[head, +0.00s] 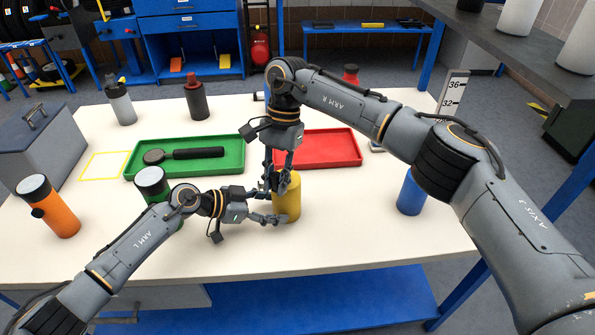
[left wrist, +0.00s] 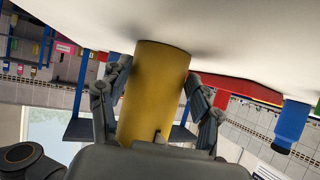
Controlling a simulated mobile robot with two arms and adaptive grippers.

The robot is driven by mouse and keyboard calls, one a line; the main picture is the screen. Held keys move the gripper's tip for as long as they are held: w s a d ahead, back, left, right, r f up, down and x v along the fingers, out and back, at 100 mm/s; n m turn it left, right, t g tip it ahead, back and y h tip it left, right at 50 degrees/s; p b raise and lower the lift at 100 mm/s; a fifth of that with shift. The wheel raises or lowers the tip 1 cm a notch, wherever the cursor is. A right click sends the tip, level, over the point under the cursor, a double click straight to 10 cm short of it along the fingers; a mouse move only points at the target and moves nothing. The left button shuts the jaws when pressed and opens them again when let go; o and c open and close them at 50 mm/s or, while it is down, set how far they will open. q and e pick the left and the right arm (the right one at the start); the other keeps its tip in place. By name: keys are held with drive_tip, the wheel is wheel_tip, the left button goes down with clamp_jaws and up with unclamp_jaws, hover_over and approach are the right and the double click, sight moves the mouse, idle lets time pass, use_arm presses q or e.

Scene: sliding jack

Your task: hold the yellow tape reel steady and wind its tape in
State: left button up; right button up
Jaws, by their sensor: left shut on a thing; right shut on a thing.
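The yellow tape reel (head: 288,197) is a yellow cylinder standing upright on the white table, near the middle. My left gripper (head: 279,206) is shut on the reel's side, low down, coming from the left. In the left wrist view the reel (left wrist: 154,85) fills the space between the fingers of my left gripper (left wrist: 158,100). My right gripper (head: 276,182) points down at the top left of the reel, with its fingers shut on a small part there. That part is hidden behind the fingers. No loose tape shows clearly.
A green tray (head: 226,168) with a dark handled tool (head: 190,154) lies behind my left arm. A red tray (head: 345,161) lies behind the reel. A blue cylinder (head: 411,193) stands to the right, an orange one (head: 57,213) to the left. The front table is clear.

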drive_tip(key=shift+s+n, duration=0.1)
drive_tip(key=shift+n, duration=0.2)
drive_tip(key=n, duration=0.1)
drive_tip(key=d+n+h, duration=0.1)
drive_tip(key=n, duration=0.1)
drive_tip(key=shift+s+d+n+g, duration=0.15)
drive_tip(key=shift+d+n+g, duration=0.05)
drive_tip(key=shift+n+g, duration=0.1)
drive_tip(key=n, duration=0.1)
drive_tip(key=d+n+h, duration=0.1)
drive_tip(key=n, duration=0.2)
drive_tip(key=shift+d, duration=0.25)
drive_tip(key=shift+f, duration=0.1)
